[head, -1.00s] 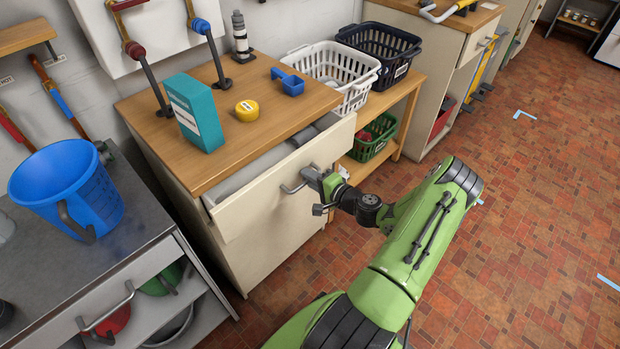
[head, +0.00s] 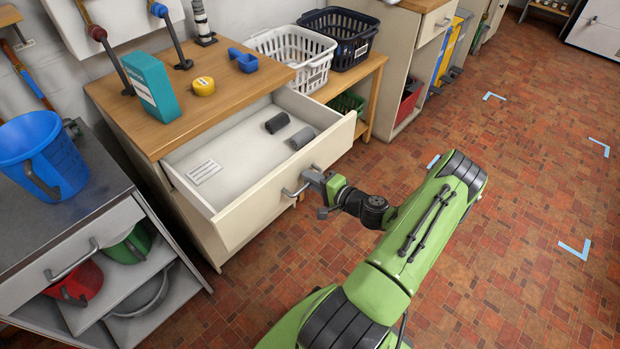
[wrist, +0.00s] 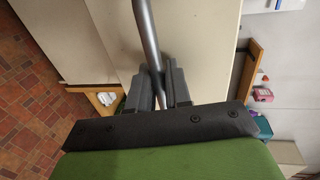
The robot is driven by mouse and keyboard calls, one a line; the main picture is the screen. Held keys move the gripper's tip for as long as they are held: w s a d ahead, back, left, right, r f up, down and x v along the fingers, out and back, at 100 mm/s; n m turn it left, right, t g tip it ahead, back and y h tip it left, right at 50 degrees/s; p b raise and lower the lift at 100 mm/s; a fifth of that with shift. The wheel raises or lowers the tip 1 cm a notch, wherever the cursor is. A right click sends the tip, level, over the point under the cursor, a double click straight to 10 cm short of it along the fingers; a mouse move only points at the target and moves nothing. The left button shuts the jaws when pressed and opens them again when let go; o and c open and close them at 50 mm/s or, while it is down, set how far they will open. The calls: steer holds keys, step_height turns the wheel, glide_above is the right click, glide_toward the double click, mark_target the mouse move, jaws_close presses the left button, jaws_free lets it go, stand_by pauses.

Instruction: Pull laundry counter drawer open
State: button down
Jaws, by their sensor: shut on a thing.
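The laundry counter drawer (head: 270,201) is pulled well out below the wooden counter top (head: 205,124) in the head view. Inside lie two dark rolled items (head: 277,122) and a white label card. My gripper (head: 314,179) is shut on the right part of the grey bar handle (head: 291,192) on the drawer front. In the wrist view the handle (wrist: 147,35) runs between the two dark fingers (wrist: 163,88), with the pale drawer front behind it.
A teal box (head: 151,87), a yellow tin (head: 203,86) and a blue scoop (head: 243,60) stand on the counter. A grey-topped unit with a blue bucket (head: 42,155) is at left. Baskets (head: 293,55) sit on a shelf behind. Tiled floor at right is clear.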

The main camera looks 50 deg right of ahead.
steer(key=shift+s, duration=0.2)
steer(key=c, duration=1.3)
jaws_free()
steer(key=shift+o, duration=0.2)
steer(key=p+v, duration=0.3)
steer(key=v, duration=1.2)
steer(key=shift+s, duration=0.35)
steer(key=shift+a, duration=0.1)
